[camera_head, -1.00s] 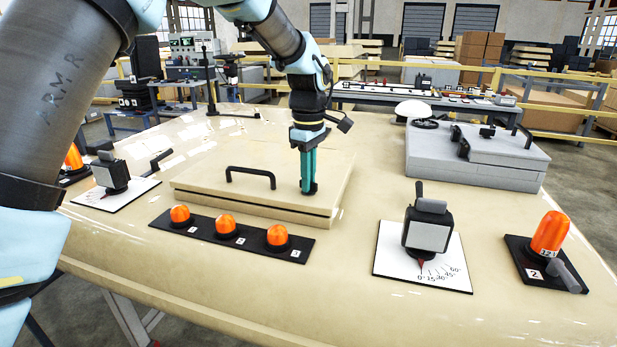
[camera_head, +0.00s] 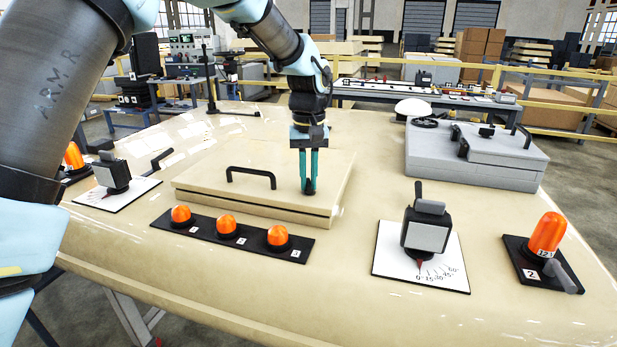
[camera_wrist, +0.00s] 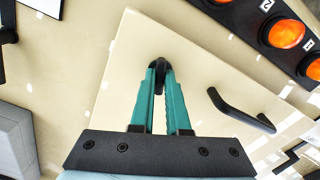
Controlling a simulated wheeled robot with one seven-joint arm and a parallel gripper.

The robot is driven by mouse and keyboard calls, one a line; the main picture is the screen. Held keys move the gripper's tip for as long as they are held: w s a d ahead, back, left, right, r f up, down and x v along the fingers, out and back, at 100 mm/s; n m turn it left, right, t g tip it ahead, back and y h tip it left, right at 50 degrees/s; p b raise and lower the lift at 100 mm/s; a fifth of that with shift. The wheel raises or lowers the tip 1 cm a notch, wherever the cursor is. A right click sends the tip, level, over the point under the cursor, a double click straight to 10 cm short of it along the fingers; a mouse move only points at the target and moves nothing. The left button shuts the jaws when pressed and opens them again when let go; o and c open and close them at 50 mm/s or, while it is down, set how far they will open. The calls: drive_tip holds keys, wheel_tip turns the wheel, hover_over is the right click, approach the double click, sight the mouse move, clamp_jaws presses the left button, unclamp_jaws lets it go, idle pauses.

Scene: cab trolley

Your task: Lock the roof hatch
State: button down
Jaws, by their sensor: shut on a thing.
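The beige roof hatch (camera_head: 205,167) lies flat on the cab roof, with a dark gap line along its front edge. A black bar handle (camera_head: 251,177) stands on its lid, and shows right of my gripper in the wrist view (camera_wrist: 238,112). My gripper (camera_head: 308,185) points straight down at the right part of the lid. Its teal fingers are shut on a small black latch knob (camera_wrist: 159,64), which is mostly hidden between the fingertips. Whether the latch is locked cannot be seen.
Three orange lamps on a black strip (camera_head: 202,231) sit in front of the hatch. A dial unit on a white plate (camera_head: 449,270) and an orange lamp (camera_head: 547,234) stand front right. A grey box (camera_head: 475,170) stands at the right rear.

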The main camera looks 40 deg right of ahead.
sight(308, 181)
drive_tip(key=shift+m, duration=2.2)
drive_tip(key=c, duration=0.9)
unclamp_jaws()
drive_tip(key=shift+r, duration=0.1)
wheel_tip(308, 181, up, 11)
drive_tip(key=b, duration=0.2)
drive_tip(key=shift+f, duration=0.2)
